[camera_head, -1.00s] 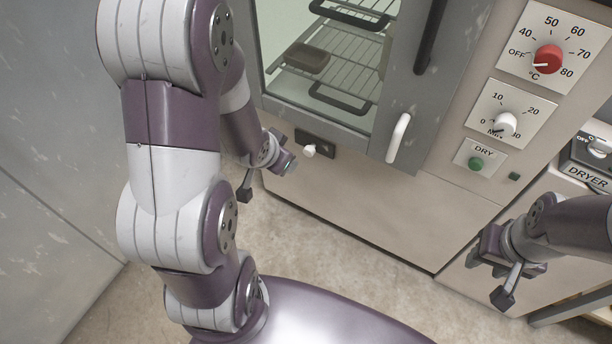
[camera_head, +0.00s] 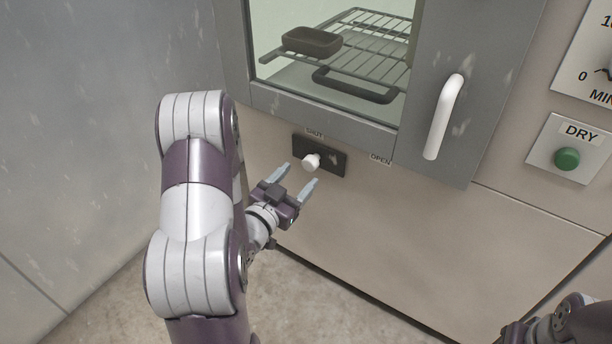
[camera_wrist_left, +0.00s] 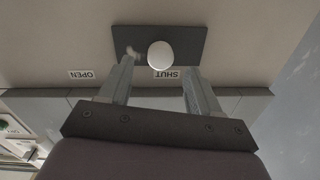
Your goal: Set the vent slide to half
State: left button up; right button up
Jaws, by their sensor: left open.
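The vent slide is a white knob (camera_head: 311,161) on a dark plate (camera_head: 335,166) below the oven window. A SHUT label (camera_head: 314,133) is above the plate and an OPEN label (camera_head: 380,159) is to its right. In the left wrist view the knob (camera_wrist_left: 160,55) shows just beyond the gap between the fingertips, apart from both. My right arm shows only at the lower right corner, its fingers out of frame.
The door with a white handle (camera_head: 444,117) is above and right of the slide. A dark dish (camera_head: 311,41) rests on a wire rack (camera_head: 370,40) behind the glass. A green DRY button (camera_head: 567,159) is at the right. The panel below the slide is clear.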

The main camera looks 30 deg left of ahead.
aim_at(308, 167)
pick_arm(q)
jog(key=w+b, duration=0.1)
jog(key=w, duration=0.3)
jog(key=shift+w, duration=0.25)
pick_arm(e)
jog(key=shift+f, duration=0.7)
